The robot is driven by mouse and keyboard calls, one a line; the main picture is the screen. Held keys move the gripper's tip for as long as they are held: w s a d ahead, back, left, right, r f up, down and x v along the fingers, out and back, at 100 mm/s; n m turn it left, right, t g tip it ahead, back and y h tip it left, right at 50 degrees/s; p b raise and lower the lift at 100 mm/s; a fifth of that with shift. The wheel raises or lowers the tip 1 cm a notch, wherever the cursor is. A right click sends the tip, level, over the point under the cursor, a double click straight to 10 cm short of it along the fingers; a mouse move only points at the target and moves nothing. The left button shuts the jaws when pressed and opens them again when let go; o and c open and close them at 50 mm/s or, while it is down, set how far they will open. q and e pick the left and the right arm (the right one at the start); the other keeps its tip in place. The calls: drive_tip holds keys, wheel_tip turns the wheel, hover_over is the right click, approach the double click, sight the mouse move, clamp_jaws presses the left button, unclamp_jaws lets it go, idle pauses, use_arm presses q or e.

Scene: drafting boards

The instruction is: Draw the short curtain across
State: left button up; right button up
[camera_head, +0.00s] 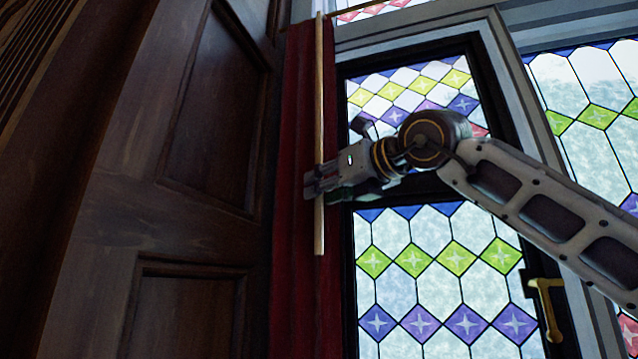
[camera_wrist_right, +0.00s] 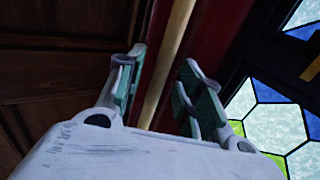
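The short curtain (camera_head: 294,280) is dark red and hangs bunched at the left side of the stained-glass window. A pale wooden rod (camera_head: 319,100) hangs upright in front of it. My right gripper (camera_head: 314,183) is at the lower half of the rod, reaching in from the right. In the right wrist view, the fingers (camera_wrist_right: 165,68) stand apart with the rod (camera_wrist_right: 171,62) running between them, with gaps to the fingers. The red curtain (camera_wrist_right: 217,38) shows behind. My left gripper is out of view.
A dark wooden panelled door or cupboard (camera_head: 150,120) stands close on the left. The window (camera_head: 430,270) has a dark frame and a brass handle (camera_head: 546,300) at its lower right. Another stained-glass pane (camera_head: 590,90) is further right.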

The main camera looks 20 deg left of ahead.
drive_tip(key=shift+p+x, duration=0.3)
drive_tip(key=shift+x, duration=0.75)
drive_tip(key=shift+c, duration=0.4)
clamp_jaws()
